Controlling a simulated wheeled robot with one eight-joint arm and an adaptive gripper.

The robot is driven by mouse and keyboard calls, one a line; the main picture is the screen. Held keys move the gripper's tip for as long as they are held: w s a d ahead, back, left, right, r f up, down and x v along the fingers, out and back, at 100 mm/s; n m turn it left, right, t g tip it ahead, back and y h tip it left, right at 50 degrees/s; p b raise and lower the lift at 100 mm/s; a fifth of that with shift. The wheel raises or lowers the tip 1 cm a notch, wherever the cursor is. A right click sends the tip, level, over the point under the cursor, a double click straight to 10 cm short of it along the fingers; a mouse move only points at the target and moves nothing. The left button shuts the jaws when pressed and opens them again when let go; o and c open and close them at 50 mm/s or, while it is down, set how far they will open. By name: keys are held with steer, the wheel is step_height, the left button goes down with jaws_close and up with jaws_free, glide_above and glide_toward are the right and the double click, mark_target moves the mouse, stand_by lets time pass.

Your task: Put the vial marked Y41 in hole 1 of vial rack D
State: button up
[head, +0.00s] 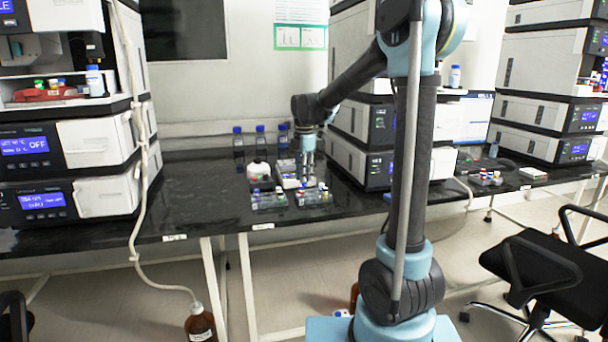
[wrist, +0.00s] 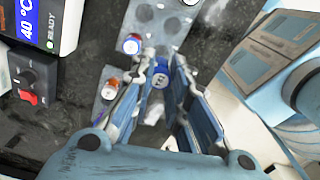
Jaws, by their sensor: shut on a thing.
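My gripper (head: 306,178) hangs over the racks on the black bench in the head view. In the wrist view my gripper (wrist: 161,72) is shut on a blue-capped vial (wrist: 160,79), whose cap shows between the two fingers. The marking on this vial is not readable, so I cannot tell whether it is Y41. Just beyond the fingers is a grey rack plate (wrist: 158,18) with round holes. Two small racks stand at the bench front in the head view, a left one (head: 268,203) and a right one (head: 313,200). Their letters are not readable.
Blue-capped bottles (head: 260,136) stand at the back of the bench. An instrument stack (head: 362,150) is close on the right. The bench left of the racks is clear.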

steer(key=shift+a+f, duration=0.1)
steer(key=shift+f, duration=1.7)
steer(key=shift+f, duration=1.05)
stand_by(0.9)
steer(key=o, duration=1.2)
steer(key=shift+c, duration=0.2)
steer(key=shift+r, duration=3.05)
steer(key=shift+s, duration=0.1)
